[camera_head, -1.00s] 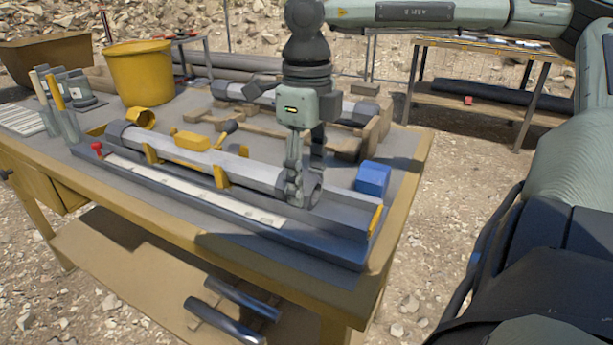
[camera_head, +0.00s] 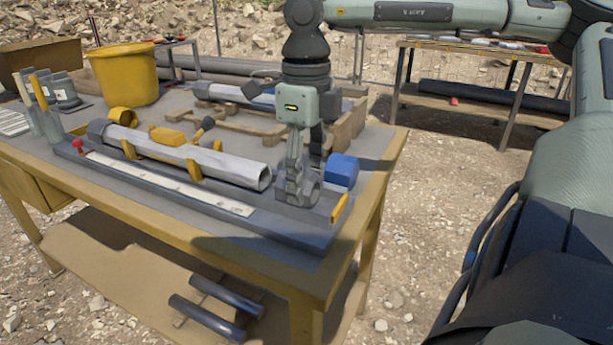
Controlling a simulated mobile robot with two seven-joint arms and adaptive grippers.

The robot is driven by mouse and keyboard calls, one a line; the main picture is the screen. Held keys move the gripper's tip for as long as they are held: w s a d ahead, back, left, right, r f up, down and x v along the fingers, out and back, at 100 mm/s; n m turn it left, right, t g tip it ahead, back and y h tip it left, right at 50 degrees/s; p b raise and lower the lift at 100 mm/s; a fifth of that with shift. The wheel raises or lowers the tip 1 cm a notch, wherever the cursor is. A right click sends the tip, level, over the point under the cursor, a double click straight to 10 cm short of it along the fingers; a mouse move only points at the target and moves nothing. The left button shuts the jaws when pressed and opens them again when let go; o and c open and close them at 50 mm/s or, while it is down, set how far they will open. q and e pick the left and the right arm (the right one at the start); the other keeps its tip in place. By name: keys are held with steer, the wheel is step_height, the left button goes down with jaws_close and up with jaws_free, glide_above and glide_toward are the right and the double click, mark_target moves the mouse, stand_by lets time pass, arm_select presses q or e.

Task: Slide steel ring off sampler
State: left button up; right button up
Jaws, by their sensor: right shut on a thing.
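The sampler (camera_head: 215,163) is a long grey tube lying in a blue-grey cradle (camera_head: 190,205) on the workbench, with yellow clips around it. Its near right end is open and bare. My right gripper (camera_head: 298,195) points down just right of that end, shut on the steel ring (camera_head: 313,190). The ring is a short grey band, partly hidden by the fingers. It sits apart from the tube end, with a small gap, above the right part of the cradle. My left gripper is out of view.
A yellow stop (camera_head: 340,207) marks the cradle's right end. Wooden racks (camera_head: 345,128) with another tube lie behind. A yellow bucket (camera_head: 124,75) stands back left.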

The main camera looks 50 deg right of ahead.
mark_target(306, 174)
steer(key=o, duration=1.5)
step_height(306, 174, up, 12)
steer(key=shift+r, duration=0.1)
